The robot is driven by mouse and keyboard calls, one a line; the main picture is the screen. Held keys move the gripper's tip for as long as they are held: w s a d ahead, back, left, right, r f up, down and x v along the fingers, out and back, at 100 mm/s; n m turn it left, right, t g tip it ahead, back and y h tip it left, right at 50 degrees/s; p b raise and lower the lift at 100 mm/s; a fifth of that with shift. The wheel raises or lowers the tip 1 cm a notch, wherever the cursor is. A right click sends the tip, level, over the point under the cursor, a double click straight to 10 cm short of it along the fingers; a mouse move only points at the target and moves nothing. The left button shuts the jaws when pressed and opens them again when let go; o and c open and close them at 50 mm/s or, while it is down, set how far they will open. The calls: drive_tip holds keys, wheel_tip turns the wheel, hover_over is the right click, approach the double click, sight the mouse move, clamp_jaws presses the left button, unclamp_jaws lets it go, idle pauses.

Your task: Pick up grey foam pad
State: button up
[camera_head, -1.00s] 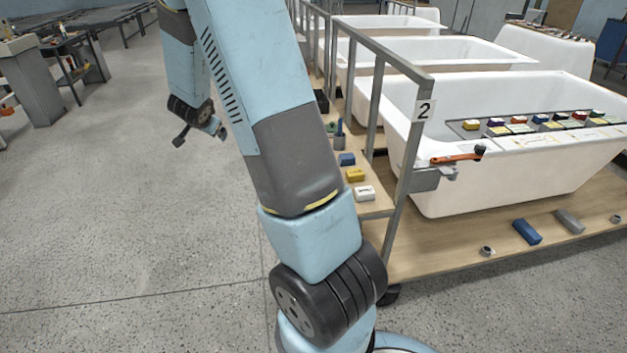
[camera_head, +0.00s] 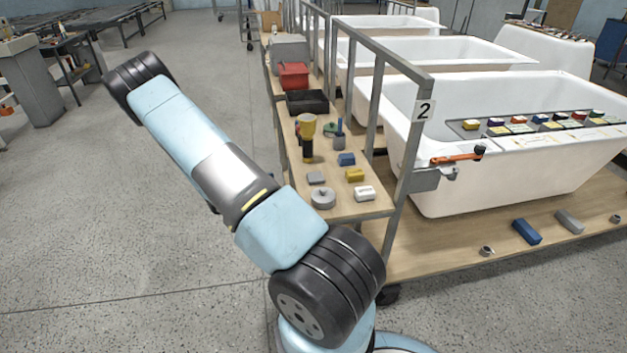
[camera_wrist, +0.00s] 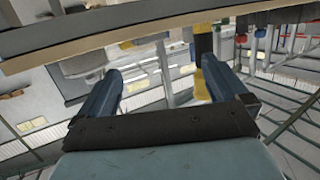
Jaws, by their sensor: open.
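A small grey block (camera_head: 316,178), which looks like the grey foam pad, lies on the wooden side shelf (camera_head: 358,211) near its front end. Beside it are a blue block (camera_head: 346,159), a yellow block (camera_head: 354,175), a white block (camera_head: 364,193) and a round grey disc (camera_head: 322,198). My gripper (camera_wrist: 160,85) shows in the wrist view with its two blue fingers spread and nothing between them. It is hidden in the head view, so its distance from the pad is unclear. I cannot pick out the pad in the wrist view.
Farther along the shelf stand a yellow-topped tool (camera_head: 307,135), a black tray (camera_head: 307,102) and a red bin (camera_head: 294,76). A metal frame post (camera_head: 407,150) rises between the shelf and the white bathtub (camera_head: 500,180).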

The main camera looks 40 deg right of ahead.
drive_tip(key=s, duration=0.1)
approach(310, 178)
drive_tip(key=shift+g+h, duration=0.3)
drive_tip(key=d, duration=0.1)
drive_tip(key=d+f, duration=0.1)
drive_tip(key=d, duration=0.1)
drive_tip(key=d+f, duration=0.1)
drive_tip(key=shift+w+d, duration=0.1)
drive_tip(key=shift+d, duration=0.15)
drive_tip(key=shift+s+r+x, duration=0.1)
drive_tip(key=shift+r+x, duration=0.1)
drive_tip(key=shift+x, duration=1.1)
drive_tip(key=shift+s+r+x, duration=0.1)
drive_tip(key=shift+r+x, duration=0.1)
drive_tip(key=shift+x, duration=1.15)
drive_tip(key=shift+c, duration=0.5)
drive_tip(key=c, duration=0.8)
